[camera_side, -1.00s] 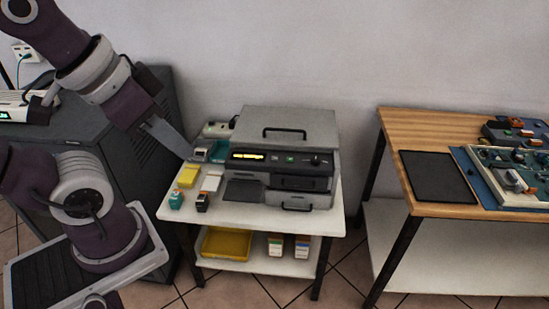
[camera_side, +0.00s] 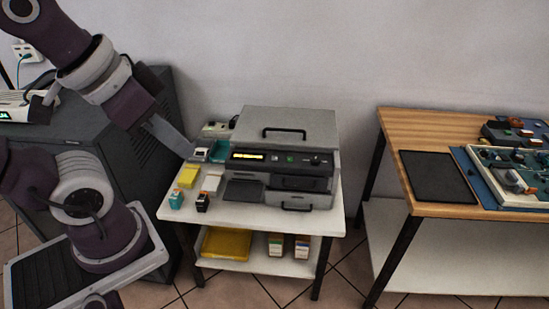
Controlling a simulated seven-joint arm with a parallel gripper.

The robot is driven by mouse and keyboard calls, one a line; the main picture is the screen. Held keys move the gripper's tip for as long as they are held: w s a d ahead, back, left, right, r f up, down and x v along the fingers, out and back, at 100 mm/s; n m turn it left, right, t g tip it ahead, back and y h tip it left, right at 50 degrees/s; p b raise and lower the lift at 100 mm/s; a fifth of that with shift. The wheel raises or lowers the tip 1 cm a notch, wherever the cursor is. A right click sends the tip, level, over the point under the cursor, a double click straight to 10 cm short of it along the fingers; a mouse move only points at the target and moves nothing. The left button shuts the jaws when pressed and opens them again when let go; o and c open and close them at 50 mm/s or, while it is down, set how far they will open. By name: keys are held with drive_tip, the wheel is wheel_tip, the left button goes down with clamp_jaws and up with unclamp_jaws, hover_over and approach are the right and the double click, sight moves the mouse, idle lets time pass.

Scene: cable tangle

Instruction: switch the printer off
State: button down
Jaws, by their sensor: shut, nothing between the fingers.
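The printer (camera_side: 292,135) is a grey box with a dark front panel and a handle on its lid. It stands on a small white table. A yellow display (camera_side: 248,156) is lit on its panel, with a small green spot (camera_side: 290,158) and a dark knob (camera_side: 316,160) to the right. My gripper (camera_side: 188,151) is at the end of the grey link at the printer's left, near the small items on the table. Its fingers are shut and look empty. They are small, and I cannot tell whether they touch anything.
A yellow tray (camera_side: 226,243) is on the lower shelf. A wooden bench (camera_side: 440,125) with boards stands right. A dark cabinet (camera_side: 75,160) stands left.

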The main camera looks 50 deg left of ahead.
drive_tip(key=w+a+n+y, duration=0.2)
drive_tip(key=w+a, duration=0.4)
drive_tip(key=w, duration=0.6)
drive_tip(key=n+t+h, duration=0.2)
drive_tip(key=n+t, duration=0.2)
drive_tip(key=n, duration=0.2)
hover_over(272, 159)
wheel_tip(272, 159, down, 22)
drive_tip(key=shift+f, duration=0.1)
drive_tip(key=shift+f, duration=4.4)
drive_tip(key=shift+f, duration=0.4)
